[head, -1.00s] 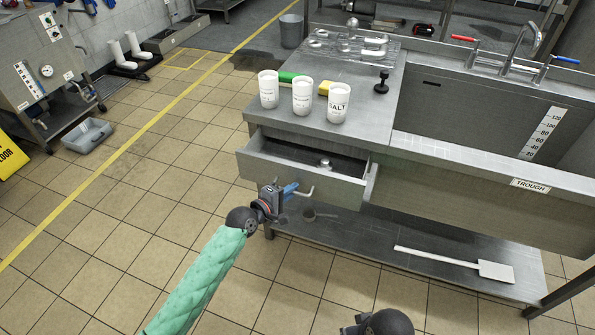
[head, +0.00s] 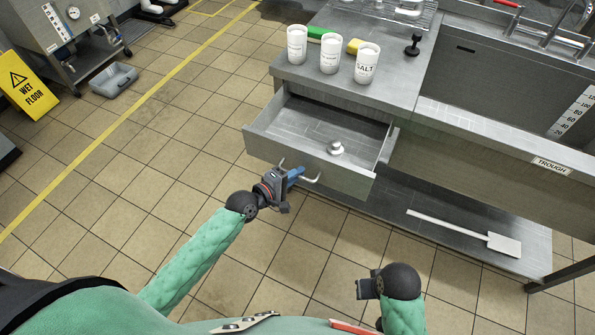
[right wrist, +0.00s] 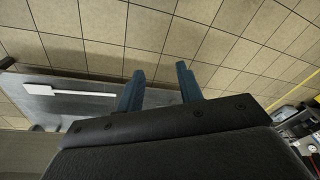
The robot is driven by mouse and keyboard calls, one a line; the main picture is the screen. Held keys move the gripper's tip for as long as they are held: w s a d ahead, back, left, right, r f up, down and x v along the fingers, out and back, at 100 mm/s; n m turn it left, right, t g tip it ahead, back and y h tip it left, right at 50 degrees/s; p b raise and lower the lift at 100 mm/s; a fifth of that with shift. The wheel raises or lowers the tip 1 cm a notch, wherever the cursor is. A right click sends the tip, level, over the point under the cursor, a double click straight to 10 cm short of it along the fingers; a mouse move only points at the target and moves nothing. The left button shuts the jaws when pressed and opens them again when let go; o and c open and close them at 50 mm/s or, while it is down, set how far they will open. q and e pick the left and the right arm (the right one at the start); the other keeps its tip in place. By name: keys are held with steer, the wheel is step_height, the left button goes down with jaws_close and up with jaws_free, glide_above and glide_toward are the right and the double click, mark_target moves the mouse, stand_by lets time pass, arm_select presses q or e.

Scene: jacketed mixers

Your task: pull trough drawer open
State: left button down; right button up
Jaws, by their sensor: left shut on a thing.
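The trough drawer (head: 312,163) stands pulled out from the steel bench, left of the trough (head: 500,75). A small metal object (head: 335,148) lies inside it on the drawer floor. My left gripper (head: 292,176) is shut on the bar handle (head: 312,180) at the drawer's front; its fingers partly hide the handle. My right gripper (head: 364,288) hangs low in front of the bench, away from the drawer. In the right wrist view its two blue fingers (right wrist: 160,90) are apart with nothing between them.
Three white tubs (head: 331,54), one marked SALT, stand on the bench top above the drawer, with a green item and a yellow sponge (head: 354,46) behind. A white paddle (head: 465,232) lies on the lower shelf. The tiled floor before the drawer is clear.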

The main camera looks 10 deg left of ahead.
arm_select(q)
steer(key=c, duration=1.5)
jaws_free()
